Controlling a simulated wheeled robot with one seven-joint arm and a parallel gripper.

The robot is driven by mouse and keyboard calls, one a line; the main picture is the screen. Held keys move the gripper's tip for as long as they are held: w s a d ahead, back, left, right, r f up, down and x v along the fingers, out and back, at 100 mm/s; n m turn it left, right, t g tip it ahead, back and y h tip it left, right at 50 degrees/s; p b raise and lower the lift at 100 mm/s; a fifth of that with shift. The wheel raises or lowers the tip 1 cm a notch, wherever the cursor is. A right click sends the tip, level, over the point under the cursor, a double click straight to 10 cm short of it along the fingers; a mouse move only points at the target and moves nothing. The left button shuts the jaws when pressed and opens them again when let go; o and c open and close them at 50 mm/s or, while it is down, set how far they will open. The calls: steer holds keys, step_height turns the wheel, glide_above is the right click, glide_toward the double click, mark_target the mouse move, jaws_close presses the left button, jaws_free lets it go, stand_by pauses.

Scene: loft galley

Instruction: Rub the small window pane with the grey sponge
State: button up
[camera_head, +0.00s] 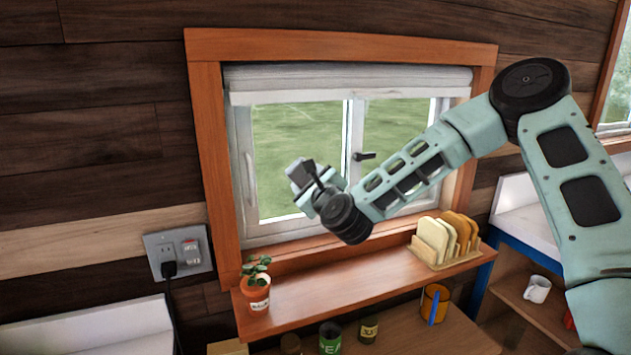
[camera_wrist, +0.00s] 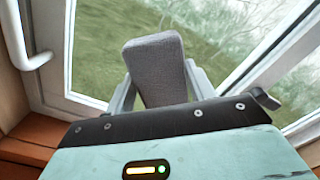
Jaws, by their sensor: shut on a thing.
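The small window (camera_head: 300,145) has a white frame with two panes inside an orange-brown wood surround. My gripper (camera_head: 303,180) is in front of the lower part of the left pane (camera_head: 290,135). In the wrist view my gripper (camera_wrist: 155,95) is shut on the grey sponge (camera_wrist: 155,65), with one finger on each side. The sponge points toward the left pane (camera_wrist: 95,50), which fills the view behind it. Whether the sponge touches the glass I cannot tell. In the head view the sponge (camera_head: 299,172) shows small and dark at my gripper's tip.
A wooden shelf (camera_head: 365,285) runs below the window. It holds a potted plant (camera_head: 257,285) at left and a toast rack with bread slices (camera_head: 447,240) at right. A dark window handle (camera_head: 364,156) sticks out from the middle frame. A white handle (camera_wrist: 30,55) stands at the left frame.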

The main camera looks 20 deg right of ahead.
mark_target(285, 167)
steer(key=shift+w+a+b, duration=0.1)
steer(key=shift+a+b, duration=0.55)
steer(key=shift+a, duration=1.65)
steer(key=shift+r+p, duration=0.8)
steer(key=shift+r, duration=0.55)
steer(key=shift+d+f+b, duration=0.15)
steer(key=shift+d+b, duration=0.2)
steer(key=shift+d, duration=5)
steer(key=shift+a, duration=0.15)
steer(key=shift+a+b, duration=1.45)
steer(key=shift+a, duration=3.8)
